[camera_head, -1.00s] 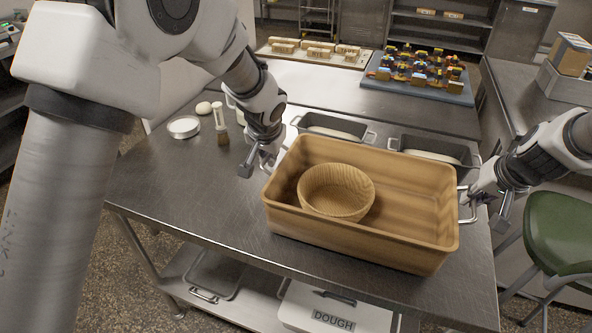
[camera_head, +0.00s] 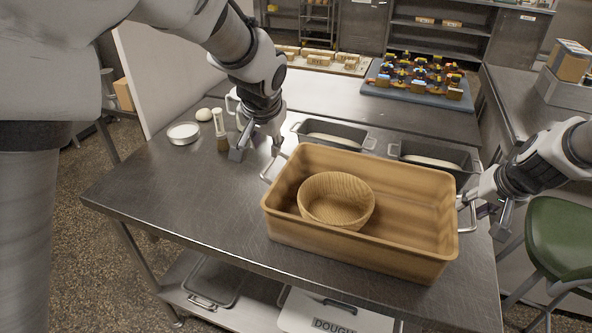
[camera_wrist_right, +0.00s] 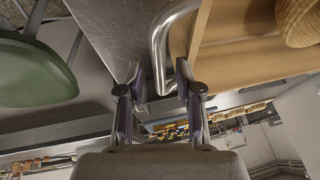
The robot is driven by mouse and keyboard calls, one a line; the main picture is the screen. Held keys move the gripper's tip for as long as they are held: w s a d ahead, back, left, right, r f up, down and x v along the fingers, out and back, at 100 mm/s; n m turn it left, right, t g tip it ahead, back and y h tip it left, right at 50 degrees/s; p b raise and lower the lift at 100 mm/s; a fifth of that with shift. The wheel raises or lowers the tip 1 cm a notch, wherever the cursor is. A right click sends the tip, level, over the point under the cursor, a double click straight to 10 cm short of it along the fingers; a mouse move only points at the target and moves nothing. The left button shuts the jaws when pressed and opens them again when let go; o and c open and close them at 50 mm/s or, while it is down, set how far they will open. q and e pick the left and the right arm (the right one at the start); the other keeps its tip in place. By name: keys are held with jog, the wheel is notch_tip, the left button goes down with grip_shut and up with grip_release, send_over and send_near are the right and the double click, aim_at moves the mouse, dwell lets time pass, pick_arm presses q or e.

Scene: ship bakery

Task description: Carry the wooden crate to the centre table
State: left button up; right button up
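The wooden crate (camera_head: 350,248) is an open, light-brown box on the metal table, with a metal handle at each end. A wooden bowl (camera_head: 337,201) stands inside it, toward the left. My left gripper (camera_head: 257,152) is open and empty at the crate's left handle (camera_head: 266,170); whether it touches the handle is unclear. My right gripper (camera_head: 486,208) is at the right handle. In the right wrist view, my right gripper's fingers (camera_wrist_right: 159,90) are apart, with the bent handle bar (camera_wrist_right: 158,48) between their tips. I cannot identify the centre table for certain.
Two loaf pans with dough (camera_head: 333,135) stand close behind the crate. A round tin (camera_head: 184,133), an egg (camera_head: 204,114) and a brush (camera_head: 221,130) are at the left. Farther back lies a blue tray of items (camera_head: 418,92). A green stool (camera_head: 560,238) stands at right.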

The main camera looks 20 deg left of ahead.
pick_arm(q)
jog(key=shift+v, duration=0.9)
pick_arm(e)
jog(key=v, duration=1.2)
jog(key=shift+d+f, duration=0.1)
